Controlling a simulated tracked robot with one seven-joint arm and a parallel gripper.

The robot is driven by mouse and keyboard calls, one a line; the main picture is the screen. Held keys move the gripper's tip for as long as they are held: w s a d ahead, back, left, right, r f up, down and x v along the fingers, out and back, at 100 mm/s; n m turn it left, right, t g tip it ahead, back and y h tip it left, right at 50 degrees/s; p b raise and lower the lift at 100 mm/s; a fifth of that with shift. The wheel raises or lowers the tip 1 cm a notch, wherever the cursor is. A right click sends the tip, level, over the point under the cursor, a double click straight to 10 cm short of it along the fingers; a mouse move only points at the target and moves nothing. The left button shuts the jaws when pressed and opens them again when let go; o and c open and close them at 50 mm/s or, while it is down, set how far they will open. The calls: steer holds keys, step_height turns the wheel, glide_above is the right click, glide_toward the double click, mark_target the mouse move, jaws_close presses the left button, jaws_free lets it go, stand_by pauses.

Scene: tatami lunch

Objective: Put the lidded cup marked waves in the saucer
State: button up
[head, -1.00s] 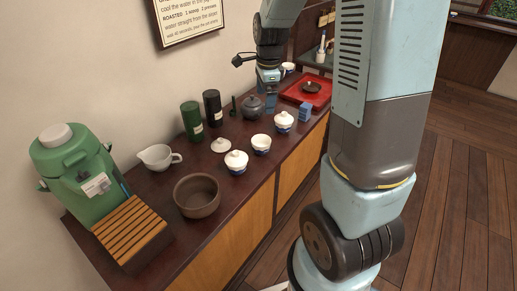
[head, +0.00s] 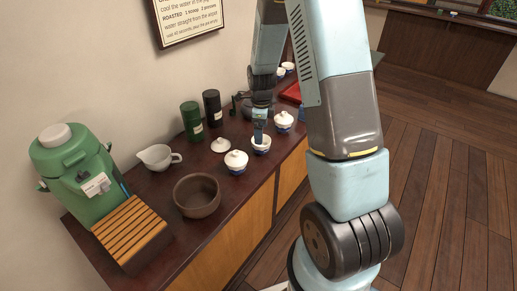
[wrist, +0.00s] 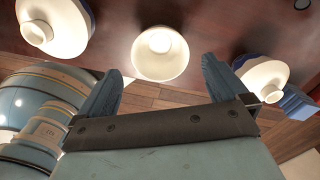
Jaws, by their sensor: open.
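My gripper (head: 259,135) is open and empty, just above the open white-and-blue cup (head: 261,145). That cup also shows in the wrist view (wrist: 160,55), ahead of the gap between my fingers (wrist: 160,70). One lidded cup (head: 236,162) stands to the near left of it and shows at the upper left of the wrist view (wrist: 40,30). Another lidded cup (head: 283,121) stands to the far right and shows at the right of the wrist view (wrist: 263,77). I cannot make out a waves mark on either. The saucer is hidden behind my arm now.
The red tray (head: 291,93) is mostly covered by my arm. A loose lid (head: 221,145), dark bowl (head: 197,195), white pitcher (head: 159,157), green canister (head: 191,121) and black canister (head: 212,108) share the counter. A blue block (wrist: 299,102) stands beside the far lidded cup.

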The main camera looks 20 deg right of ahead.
steer(key=shift+f, duration=3.25)
steer(key=c, duration=1.1)
steer(key=shift+o, duration=0.2)
steer(key=shift+r, duration=0.15)
